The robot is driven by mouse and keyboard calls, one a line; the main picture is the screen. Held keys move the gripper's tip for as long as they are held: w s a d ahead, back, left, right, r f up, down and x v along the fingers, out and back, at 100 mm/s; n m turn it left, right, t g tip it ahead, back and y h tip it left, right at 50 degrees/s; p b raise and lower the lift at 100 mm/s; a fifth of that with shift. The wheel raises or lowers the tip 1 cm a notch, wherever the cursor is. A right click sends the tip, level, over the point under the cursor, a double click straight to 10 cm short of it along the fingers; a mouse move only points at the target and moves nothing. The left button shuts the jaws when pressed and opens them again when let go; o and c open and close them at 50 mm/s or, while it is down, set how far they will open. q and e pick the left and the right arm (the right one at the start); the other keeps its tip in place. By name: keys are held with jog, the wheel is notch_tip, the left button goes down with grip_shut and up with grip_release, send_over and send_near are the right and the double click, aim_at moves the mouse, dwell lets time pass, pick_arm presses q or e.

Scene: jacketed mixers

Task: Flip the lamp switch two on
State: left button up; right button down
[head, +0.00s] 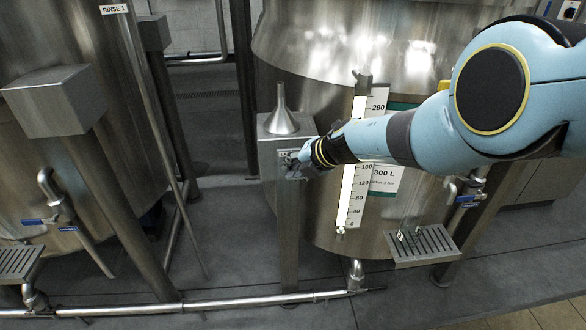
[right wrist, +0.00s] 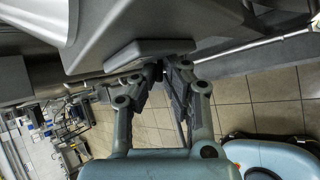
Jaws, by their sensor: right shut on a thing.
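A grey metal box (head: 268,150) on a post stands in front of the tank, with a small pale label plate (head: 284,154) on its front. My right gripper (head: 297,164) is at that front face, beside the plate, and covers part of it. In the right wrist view, the two fingers of the right gripper (right wrist: 158,78) are closed in on a small dark switch (right wrist: 153,71) at the underside of the grey box (right wrist: 150,50). The switch is mostly hidden by the fingers, and its on or off position cannot be told. My left gripper is not in view.
A steel funnel (head: 281,115) stands on top of the box. Behind are a large tank (head: 310,200) with a level scale (head: 351,190) and a 300 L sign (head: 384,178). Another tank (head: 60,150) stands at left. A pipe (head: 240,302) runs low along the front.

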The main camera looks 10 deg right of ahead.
jog(key=shift+w+a+r, duration=0.1)
jog(key=shift+r, duration=0.05)
jog(key=c, duration=1.7)
grip_release()
